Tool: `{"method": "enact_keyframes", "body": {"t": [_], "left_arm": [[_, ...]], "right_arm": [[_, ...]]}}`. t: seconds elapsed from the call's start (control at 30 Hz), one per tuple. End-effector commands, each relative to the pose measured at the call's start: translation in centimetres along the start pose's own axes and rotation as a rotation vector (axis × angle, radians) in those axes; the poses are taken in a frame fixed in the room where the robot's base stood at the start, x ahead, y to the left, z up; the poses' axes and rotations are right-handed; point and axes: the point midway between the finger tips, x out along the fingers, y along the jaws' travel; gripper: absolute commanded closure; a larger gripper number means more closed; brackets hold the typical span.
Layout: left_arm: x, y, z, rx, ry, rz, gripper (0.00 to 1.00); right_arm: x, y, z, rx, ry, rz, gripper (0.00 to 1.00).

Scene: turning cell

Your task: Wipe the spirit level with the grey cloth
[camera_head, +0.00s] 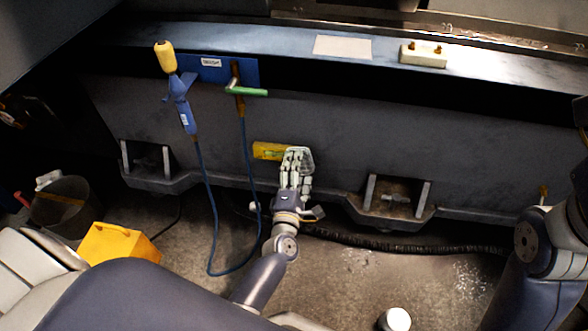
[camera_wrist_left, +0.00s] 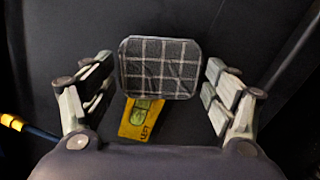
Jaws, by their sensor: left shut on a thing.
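The yellow spirit level (camera_head: 264,150) sits against the dark front panel of the machine, its right part hidden behind my left gripper (camera_head: 297,160). The grey cloth (camera_wrist_left: 160,68), checked with pale lines, is held between the fingers of my left gripper (camera_wrist_left: 160,85). It covers part of the level in that view. Whether cloth and level touch, I cannot tell. In the head view the cloth is a small grey patch (camera_head: 306,158). My right gripper is not in view.
A blue plate (camera_head: 245,70) with a blue-yellow tool (camera_head: 182,100) and a green-handled tool (camera_head: 248,92) hangs left, with a looping blue cable (camera_head: 205,185). A yellow box (camera_head: 118,243) and dark bucket (camera_head: 62,204) stand lower left. A bracket (camera_head: 395,197) juts out right of my left gripper.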

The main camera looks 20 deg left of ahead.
Motion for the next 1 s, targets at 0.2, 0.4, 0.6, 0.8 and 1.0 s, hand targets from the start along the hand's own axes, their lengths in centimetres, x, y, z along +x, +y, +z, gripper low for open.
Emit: {"method": "enact_keyframes", "body": {"t": [0.2,0.4,0.6,0.8,1.0], "left_arm": [[0.1,0.6,-1.3,0.002,0.002,0.005,0.40],[0.0,1.1,-3.1,0.003,0.003,0.006,0.40],[0.0,1.3,-3.9,0.000,0.002,0.006,0.40],[-0.1,1.6,-5.0,0.002,0.002,0.005,0.40],[-0.2,2.0,-6.7,0.003,0.002,0.004,0.40]], "right_arm": [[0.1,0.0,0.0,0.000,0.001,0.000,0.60],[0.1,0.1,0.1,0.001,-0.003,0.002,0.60],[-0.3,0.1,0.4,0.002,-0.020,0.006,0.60],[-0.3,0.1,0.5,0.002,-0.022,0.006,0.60],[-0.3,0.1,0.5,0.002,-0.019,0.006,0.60]]}}
